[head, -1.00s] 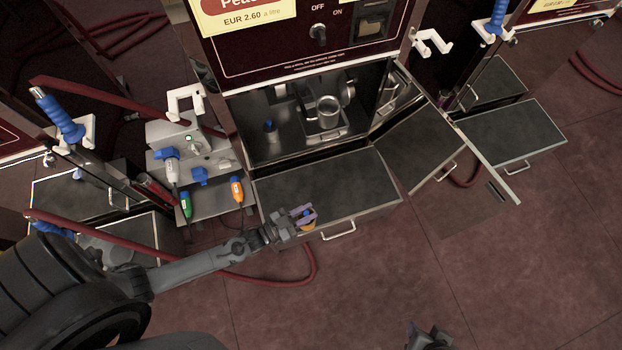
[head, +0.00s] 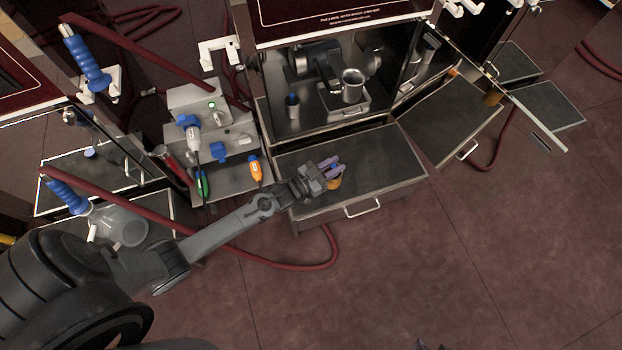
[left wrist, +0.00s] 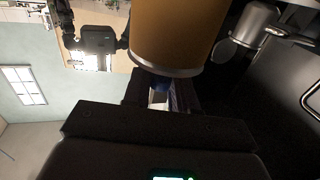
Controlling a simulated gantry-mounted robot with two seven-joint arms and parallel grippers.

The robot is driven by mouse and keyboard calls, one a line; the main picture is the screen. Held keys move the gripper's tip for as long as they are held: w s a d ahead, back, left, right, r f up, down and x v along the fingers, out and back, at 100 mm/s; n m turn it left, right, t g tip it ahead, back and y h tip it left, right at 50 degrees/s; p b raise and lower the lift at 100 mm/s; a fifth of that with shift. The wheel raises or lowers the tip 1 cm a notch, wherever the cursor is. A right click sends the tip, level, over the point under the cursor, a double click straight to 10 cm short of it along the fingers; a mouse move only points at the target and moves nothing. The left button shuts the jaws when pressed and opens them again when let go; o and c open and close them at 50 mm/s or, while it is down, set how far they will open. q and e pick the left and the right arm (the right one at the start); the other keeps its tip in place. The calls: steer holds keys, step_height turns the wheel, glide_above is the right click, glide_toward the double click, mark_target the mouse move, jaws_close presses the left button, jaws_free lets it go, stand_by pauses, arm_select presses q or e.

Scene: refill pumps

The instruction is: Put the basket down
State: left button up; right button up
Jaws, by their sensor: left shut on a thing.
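My left gripper (head: 335,168) is shut, with its purple-tinted fingers above the dark top of the front drawer (head: 380,150). It holds an amber, cup-like thing (head: 334,184), which I take for the basket. In the left wrist view this amber round body (left wrist: 178,32) with a pale rim fills the top middle. A small blue part shows between the fingers of the gripper (left wrist: 160,92). Whether the basket touches the drawer I cannot tell. Only dark tips of what seems my right gripper (head: 430,346) show at the bottom edge.
A metal jug (head: 352,86) stands in the open bay behind the drawer. A stepped grey stand (head: 205,125) with blue, green and orange tools is to the left. A red hose (head: 300,264) runs below my left arm.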

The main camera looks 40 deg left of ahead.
arm_select(q)
steer(key=s+a+f+b, duration=0.7)
steer(key=f, duration=0.3)
steer(key=shift+s, duration=0.15)
arm_select(e)
step_height(320, 180, down, 8)
steer(key=s, duration=0.1)
arm_select(q)
steer(key=shift+a, duration=0.1)
arm_select(e)
steer(key=shift+s+a, duration=0.1)
arm_select(q)
steer(key=shift+f, duration=0.1)
steer(key=o, duration=0.8)
arm_select(e)
steer(key=shift+a+f, duration=0.1)
